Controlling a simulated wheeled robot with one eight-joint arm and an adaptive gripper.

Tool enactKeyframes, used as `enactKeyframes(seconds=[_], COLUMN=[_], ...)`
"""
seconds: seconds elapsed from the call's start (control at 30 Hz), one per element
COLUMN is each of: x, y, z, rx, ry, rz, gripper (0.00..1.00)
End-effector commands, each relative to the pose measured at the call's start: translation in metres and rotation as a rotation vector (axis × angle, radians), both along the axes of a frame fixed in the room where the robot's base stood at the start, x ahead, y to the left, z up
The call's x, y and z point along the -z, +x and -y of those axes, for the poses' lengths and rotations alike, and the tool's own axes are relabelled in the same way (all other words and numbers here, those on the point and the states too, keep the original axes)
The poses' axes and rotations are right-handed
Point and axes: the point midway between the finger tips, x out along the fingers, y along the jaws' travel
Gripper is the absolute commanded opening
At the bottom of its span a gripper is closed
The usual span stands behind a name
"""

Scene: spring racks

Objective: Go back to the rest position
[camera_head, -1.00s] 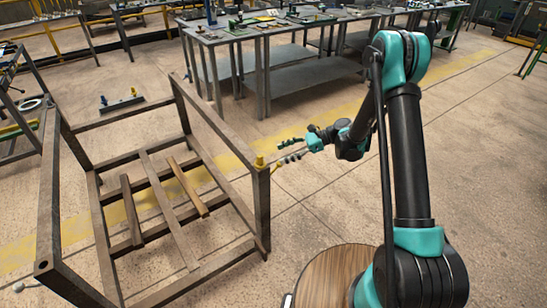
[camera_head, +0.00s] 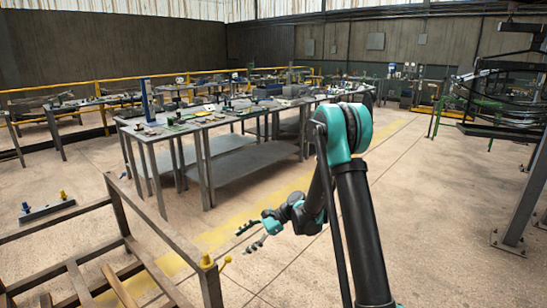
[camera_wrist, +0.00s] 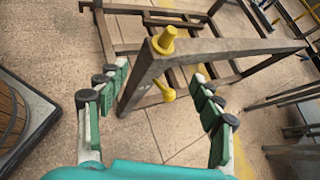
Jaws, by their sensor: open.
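My gripper (camera_head: 248,237) is open and empty, just right of the near corner post of a brown metal rack (camera_head: 155,268) in the head view. In the wrist view, my gripper's two green-padded fingers (camera_wrist: 160,92) are spread wide, with the rack's corner (camera_wrist: 215,47) showing beyond and between them. A yellow cap (camera_head: 206,260) sits on top of that corner; it also shows in the wrist view (camera_wrist: 165,40). A second yellow knob (camera_wrist: 165,89) sticks out from the post's side. No contact between fingers and rack is visible.
Metal workbenches (camera_head: 235,165) with tools stand behind the rack. A small bar with blue and yellow pegs (camera_head: 48,210) lies on the floor at left. A dark rack with a steel post (camera_head: 525,190) stands at right. Open floor lies between the benches and that post.

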Motion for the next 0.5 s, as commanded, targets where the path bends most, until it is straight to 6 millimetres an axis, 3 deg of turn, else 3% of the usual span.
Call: enactKeyframes(seconds=[0.2,0.5], x=[-0.026,-0.045], y=[-0.022,-0.067], z=[0.051,0.127], rx=[-0.045,-0.181], ry=[-0.133,-0.351], rz=[0.253,0.57], gripper=[0.66,0.66])
